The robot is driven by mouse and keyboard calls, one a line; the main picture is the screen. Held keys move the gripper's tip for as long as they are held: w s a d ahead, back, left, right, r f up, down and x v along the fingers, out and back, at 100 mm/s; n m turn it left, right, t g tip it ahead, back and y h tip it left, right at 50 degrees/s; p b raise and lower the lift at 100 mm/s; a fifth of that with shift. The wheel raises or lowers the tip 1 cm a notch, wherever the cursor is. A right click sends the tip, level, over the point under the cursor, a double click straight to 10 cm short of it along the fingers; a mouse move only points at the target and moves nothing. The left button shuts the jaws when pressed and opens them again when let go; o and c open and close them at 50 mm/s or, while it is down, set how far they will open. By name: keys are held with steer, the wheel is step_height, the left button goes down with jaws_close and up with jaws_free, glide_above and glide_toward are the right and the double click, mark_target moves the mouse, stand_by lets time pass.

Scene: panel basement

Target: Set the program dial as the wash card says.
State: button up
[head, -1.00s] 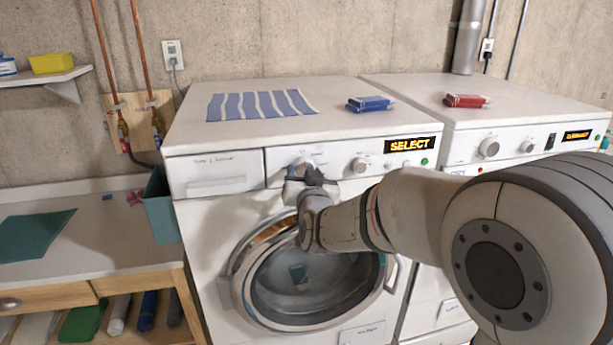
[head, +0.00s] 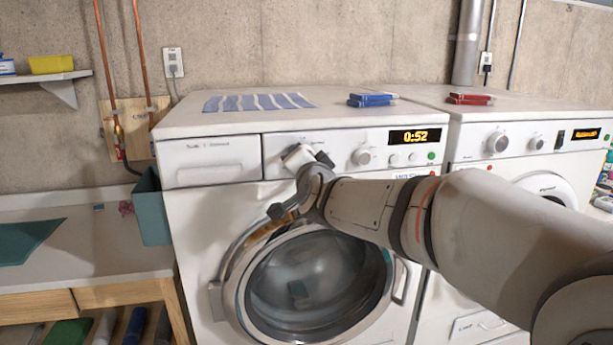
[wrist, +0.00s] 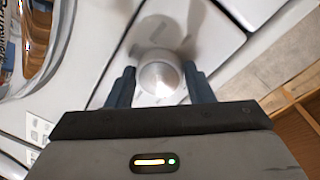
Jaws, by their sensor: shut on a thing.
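The washing machine (head: 225,245) is white, with a round glass door and a lit display (head: 415,136) that reads 0:52. My gripper (head: 304,160) is at the left end of its control panel and covers the program dial in the head view. In the wrist view the program dial (wrist: 159,76) is a round silver knob between the two dark fingers of my gripper (wrist: 160,83), which is shut on it. The dial's marks are blurred, and I cannot tell its setting. I cannot make out a wash card.
A second white machine (head: 490,165) stands close on the right.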

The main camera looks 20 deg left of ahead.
steer(key=shift+m+b, duration=0.4)
steer(key=shift+m, duration=0.1)
steer(key=shift+r, duration=0.1)
steer(key=o, duration=1)
steer(key=shift+c, duration=0.2)
steer(key=v, duration=0.7)
steer(key=shift+s+d, duration=0.2)
steer(key=shift+s, duration=0.1)
